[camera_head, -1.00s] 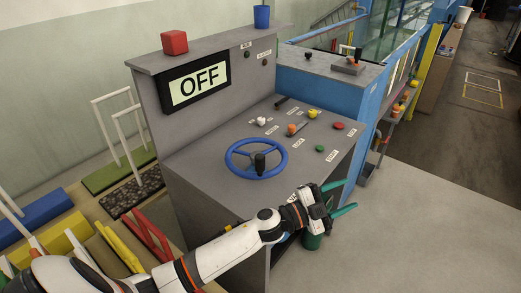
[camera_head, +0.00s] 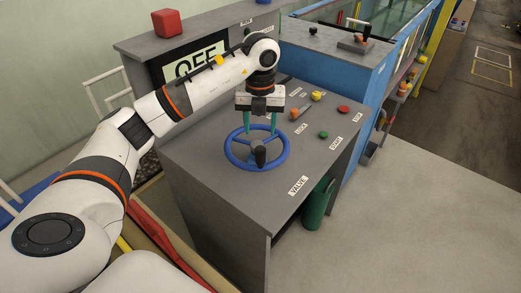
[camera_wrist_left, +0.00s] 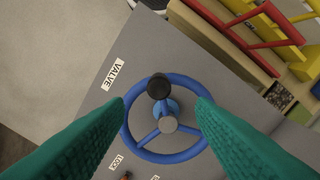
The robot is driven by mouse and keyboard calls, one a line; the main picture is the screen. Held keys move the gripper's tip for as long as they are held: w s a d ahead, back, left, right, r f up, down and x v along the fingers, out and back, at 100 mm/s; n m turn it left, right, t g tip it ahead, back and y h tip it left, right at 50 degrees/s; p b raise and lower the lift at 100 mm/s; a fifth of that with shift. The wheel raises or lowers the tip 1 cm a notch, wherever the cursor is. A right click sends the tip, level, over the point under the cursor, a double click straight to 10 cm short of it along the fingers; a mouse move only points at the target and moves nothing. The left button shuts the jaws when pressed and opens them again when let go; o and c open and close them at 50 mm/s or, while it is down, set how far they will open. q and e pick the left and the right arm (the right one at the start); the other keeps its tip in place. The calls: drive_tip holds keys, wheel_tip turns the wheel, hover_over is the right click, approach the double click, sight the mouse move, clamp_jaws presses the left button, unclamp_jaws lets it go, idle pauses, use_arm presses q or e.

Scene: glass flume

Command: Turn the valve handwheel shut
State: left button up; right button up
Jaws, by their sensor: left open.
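The blue valve handwheel (camera_head: 230,153) lies flat on the sloping grey console top, with a black knob (camera_head: 259,156) standing on its near rim. My left gripper (camera_head: 260,134) points down over the wheel's far part, its green fingers apart. In the left wrist view the wheel (camera_wrist_left: 183,156) shows between the open fingers (camera_wrist_left: 162,105), with nothing gripped. The black knob (camera_wrist_left: 159,86) is at the wheel's upper side there. I cannot tell whether the fingertips touch the rim. A VALVE label (camera_head: 298,186) is near the wheel. My right gripper is not in view.
The grey console (camera_head: 205,190) carries several coloured buttons, including a red one (camera_head: 343,109) and a green one (camera_head: 323,135). My arm partly covers the OFF display (camera_head: 200,62). A red cube (camera_head: 167,22) sits on the ledge. Open floor (camera_head: 400,220) lies to the right.

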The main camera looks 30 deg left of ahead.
sight(260, 148)
use_arm(q)
wheel_tip(260, 148, down, 9)
drive_tip(key=p, duration=0.3)
drive_tip(key=shift+f, duration=0.7)
clamp_jaws()
